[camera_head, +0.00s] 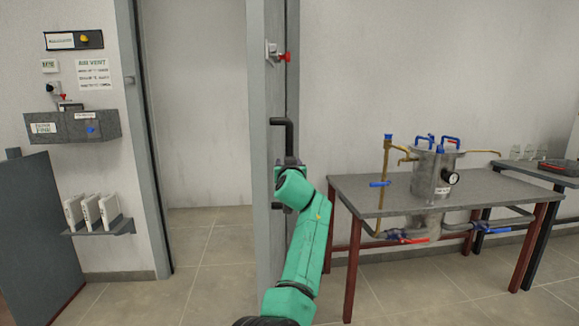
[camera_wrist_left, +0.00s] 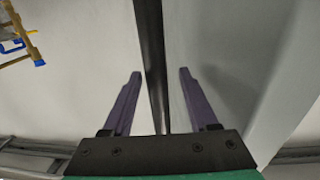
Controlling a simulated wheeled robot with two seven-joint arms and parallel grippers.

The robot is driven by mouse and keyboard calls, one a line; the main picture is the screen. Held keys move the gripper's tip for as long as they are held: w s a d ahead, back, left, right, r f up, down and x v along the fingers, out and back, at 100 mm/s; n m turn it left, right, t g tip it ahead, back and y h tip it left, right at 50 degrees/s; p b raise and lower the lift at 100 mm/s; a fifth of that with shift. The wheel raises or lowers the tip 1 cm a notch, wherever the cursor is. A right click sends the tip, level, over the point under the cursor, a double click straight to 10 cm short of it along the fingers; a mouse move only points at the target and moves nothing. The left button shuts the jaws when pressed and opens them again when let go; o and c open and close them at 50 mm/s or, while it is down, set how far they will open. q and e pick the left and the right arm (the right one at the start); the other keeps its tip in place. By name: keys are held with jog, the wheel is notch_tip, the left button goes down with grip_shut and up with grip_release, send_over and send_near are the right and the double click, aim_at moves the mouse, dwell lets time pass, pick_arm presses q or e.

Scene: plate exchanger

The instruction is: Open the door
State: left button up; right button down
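The grey door (camera_head: 262,190) stands nearly edge-on to the head camera, beside an open doorway (camera_head: 200,120). A black bar handle (camera_head: 289,135) sticks out from it at mid height. A red-knobbed latch (camera_head: 285,57) sits higher up. My green left arm reaches up to the handle, and its gripper (camera_head: 290,163) is mostly hidden there in the head view. In the left wrist view the left gripper (camera_wrist_left: 160,71) is open, with purple fingers apart on either side of a black bar (camera_wrist_left: 152,55). Neither finger visibly touches the bar. My right gripper is not in view.
A metal table (camera_head: 400,185) with a steel vessel (camera_head: 432,168) and valves stands close right of the door. A wall shelf with white binders (camera_head: 92,211) and a grey box (camera_head: 72,126) are at left. Floor in the doorway is clear.

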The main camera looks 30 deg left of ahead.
pick_arm(q)
jog(key=shift+f, duration=0.2)
jog(key=shift+d, duration=0.1)
jog(key=b+v, duration=0.3)
jog(key=v, duration=0.9)
jog(key=shift+b, duration=0.4)
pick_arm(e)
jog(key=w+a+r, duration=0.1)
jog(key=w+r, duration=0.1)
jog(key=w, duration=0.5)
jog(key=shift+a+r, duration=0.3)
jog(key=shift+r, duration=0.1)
pick_arm(q)
jog(key=shift+r, duration=0.15)
